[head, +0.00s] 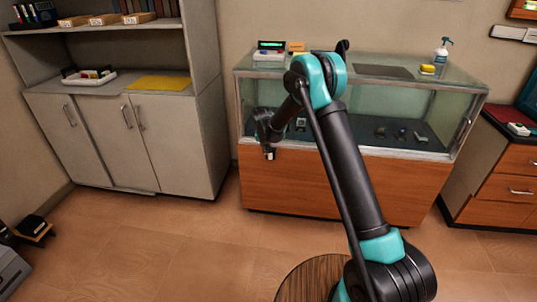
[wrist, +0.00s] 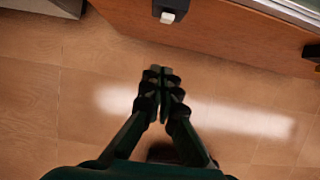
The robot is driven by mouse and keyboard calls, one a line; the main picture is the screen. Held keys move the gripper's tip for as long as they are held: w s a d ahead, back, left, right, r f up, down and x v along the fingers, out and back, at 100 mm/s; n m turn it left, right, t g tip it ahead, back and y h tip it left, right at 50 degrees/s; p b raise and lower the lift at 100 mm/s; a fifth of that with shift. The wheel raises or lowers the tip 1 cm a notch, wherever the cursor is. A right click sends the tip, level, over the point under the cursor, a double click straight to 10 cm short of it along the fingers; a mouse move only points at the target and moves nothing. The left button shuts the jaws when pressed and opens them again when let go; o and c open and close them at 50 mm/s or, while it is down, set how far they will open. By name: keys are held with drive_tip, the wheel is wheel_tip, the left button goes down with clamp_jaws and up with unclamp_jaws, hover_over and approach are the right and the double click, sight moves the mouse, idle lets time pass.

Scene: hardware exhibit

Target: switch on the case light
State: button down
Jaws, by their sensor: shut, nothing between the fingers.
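The display case (head: 330,180) has a glass upper part and a wooden lower front. A small dark switch box with a white rocker (wrist: 168,16) is on the wooden front at the top of the wrist view. In the head view a small white piece, likely the same rocker (head: 269,155), shows just below my gripper (head: 268,138). In the wrist view my gripper (wrist: 161,72) is shut and empty, its fingertips apart from the switch, with floor behind them. In the head view my arm hides part of the case, and the fingers are hard to make out.
A cabinet (head: 120,140) stands left of the case and a wooden drawer unit (head: 505,185) right of it. A spray bottle (head: 441,52) and a green-display device (head: 270,50) stand on the case. Another dark fitting (wrist: 312,52) is at the wrist view's right.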

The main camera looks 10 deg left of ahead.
sight(270, 156)
drive_tip(key=w+f, duration=0.7)
drive_tip(key=f, duration=0.1)
drive_tip(key=shift+w, duration=0.25)
drive_tip(key=shift+w, duration=0.1)
